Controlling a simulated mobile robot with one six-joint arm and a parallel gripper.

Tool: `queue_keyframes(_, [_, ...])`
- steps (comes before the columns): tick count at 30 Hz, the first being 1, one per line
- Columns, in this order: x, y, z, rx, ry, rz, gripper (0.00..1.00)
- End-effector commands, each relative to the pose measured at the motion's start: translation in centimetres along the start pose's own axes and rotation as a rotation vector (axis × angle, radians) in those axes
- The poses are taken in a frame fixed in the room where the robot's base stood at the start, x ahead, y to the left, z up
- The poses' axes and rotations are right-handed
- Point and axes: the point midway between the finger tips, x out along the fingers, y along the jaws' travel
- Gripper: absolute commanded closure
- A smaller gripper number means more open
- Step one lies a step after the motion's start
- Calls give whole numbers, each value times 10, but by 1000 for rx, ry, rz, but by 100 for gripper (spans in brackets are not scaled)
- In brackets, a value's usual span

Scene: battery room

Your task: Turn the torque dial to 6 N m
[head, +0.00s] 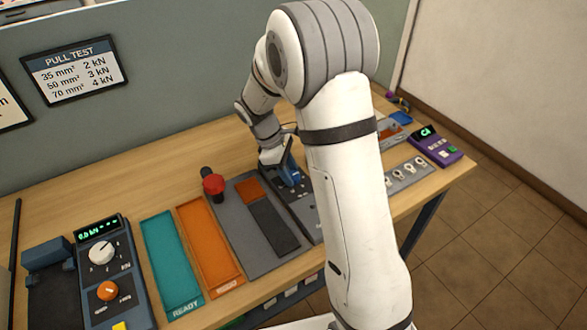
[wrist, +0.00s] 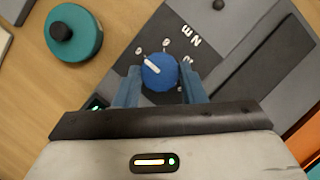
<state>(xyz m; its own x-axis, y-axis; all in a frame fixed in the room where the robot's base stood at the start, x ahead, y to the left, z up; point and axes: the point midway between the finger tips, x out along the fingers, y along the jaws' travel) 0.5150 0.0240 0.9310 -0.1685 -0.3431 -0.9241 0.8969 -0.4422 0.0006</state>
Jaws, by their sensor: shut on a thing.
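The torque dial is a round blue knob (wrist: 159,72) on a dark grey panel, with a white pointer line. My gripper (wrist: 161,70) has one blue finger on each side of the knob and is shut on it. In the wrist view the pointer line aims up and left, toward a small white mark. Other white figures and the letters "N m" stand above and right of the knob; the figures are too small to read surely. In the head view my gripper (head: 286,166) reaches down to the panel, and my arm hides part of it.
A teal round thing with a black knob (wrist: 75,38) stands beside the panel. The head view shows a red-topped knob (head: 213,184), an orange tray (head: 209,245), a teal tray (head: 170,260), a kN meter unit (head: 112,270) and a purple device (head: 436,148). The back of the bench has bare wood.

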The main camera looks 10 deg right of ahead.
Motion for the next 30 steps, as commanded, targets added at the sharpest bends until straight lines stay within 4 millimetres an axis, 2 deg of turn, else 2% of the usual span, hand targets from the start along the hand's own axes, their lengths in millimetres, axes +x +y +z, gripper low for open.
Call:
queue_keyframes(1, [-2,5,1,-1,4,14,86])
queue_keyframes(9, [-2,5,1,0,4,14,86])
queue_keyframes(10, [-2,5,1,0,4,14,62])
queue_keyframes(17, [-1,3,1,0,1,9,43])
queue_keyframes(25, [-2,2,1,0,0,5,41])
queue_keyframes(30, [-20,3,0,0,1,8,41])
